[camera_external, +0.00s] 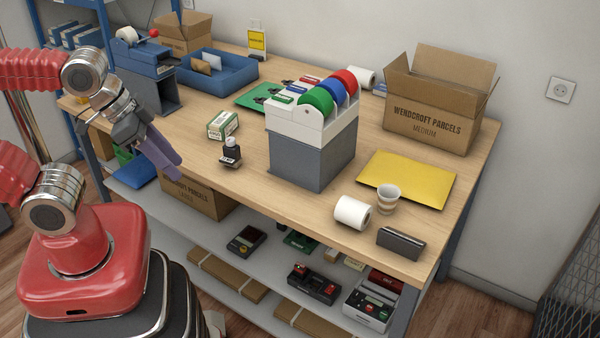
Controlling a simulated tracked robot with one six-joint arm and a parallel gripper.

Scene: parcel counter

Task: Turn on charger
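My gripper (168,162), with grey-purple fingers, hangs in the air by the front left edge of the table (310,218). I cannot tell whether its fingers are apart, and I see nothing clearly held. No device is clearly marked as the charger. On the lower shelf, right of my gripper, are a dark device with a yellow part (246,240), a black device with red parts (314,283) and a pale grey device with red and green parts (371,306). The table edge is above them. Their switch states are too small to tell.
On the table, a tape dispenser (314,150) stands mid-table. Cardboard (241,286) lies along the shelf front. A large carton (190,195) sits under the table.

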